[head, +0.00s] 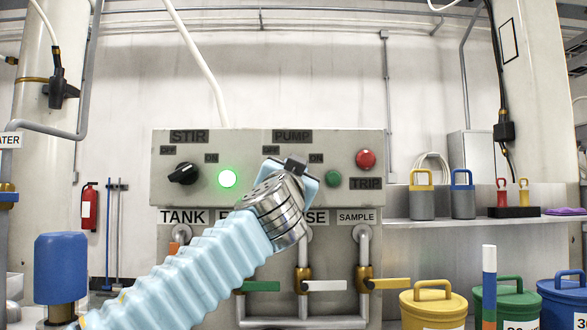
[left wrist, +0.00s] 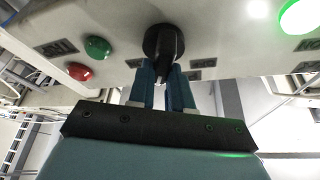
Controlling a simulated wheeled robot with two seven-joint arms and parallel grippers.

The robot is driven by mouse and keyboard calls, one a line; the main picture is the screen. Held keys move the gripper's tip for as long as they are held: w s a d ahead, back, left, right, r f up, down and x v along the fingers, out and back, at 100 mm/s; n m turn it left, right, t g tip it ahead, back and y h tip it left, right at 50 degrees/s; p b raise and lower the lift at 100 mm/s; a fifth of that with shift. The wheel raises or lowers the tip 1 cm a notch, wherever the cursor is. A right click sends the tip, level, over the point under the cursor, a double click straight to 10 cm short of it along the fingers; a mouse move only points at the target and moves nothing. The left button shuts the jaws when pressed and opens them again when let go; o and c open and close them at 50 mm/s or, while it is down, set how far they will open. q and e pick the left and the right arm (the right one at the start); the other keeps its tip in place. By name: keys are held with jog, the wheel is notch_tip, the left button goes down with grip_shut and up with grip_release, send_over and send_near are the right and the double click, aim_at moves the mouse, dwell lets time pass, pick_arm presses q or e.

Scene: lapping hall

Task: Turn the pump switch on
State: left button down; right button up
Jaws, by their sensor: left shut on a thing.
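The pump switch (left wrist: 159,38) is a round black knob with a raised grip on the grey control panel (head: 343,192). In the left wrist view the two blue fingers of my left gripper (left wrist: 163,85) are shut on its grip. In the head view this gripper (head: 292,168) is in front of the panel under the PUMP label (head: 292,136) and hides the knob. Whether the knob points to OFF or ON is unclear. The small green pump lamp (head: 335,180) looks unlit. My right gripper is not in view.
On the same panel are the black STIR knob (head: 184,173), a glowing green lamp (head: 227,179) and a red TRIP button (head: 365,159). Pipes with valve handles (head: 324,286) run below. A shelf (head: 450,222) with weights and lidded buckets (head: 432,307) stand right.

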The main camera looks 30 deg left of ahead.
pick_arm(q)
jog(key=shift+d+f+m+g+h+p, duration=0.1)
jog(key=shift+m+h+p, duration=0.55)
jog(key=shift+m, duration=0.85)
jog(key=shift+a+r+m+g+h+p, duration=0.1)
jog(key=shift+m+h+p, duration=0.6)
jog(key=shift+m, duration=0.8)
jog(key=shift+d+f+m+g+h+p, duration=0.1)
jog(key=shift+m+h+p, duration=0.55)
jog(key=shift+m, duration=0.85)
jog(key=c, duration=1)
grip_release()
jog(key=shift+c, duration=0.2)
jog(key=b+v, duration=0.4)
jog(key=v, duration=0.9)
jog(key=shift+s, duration=0.35)
jog(key=shift+d+f, duration=0.1)
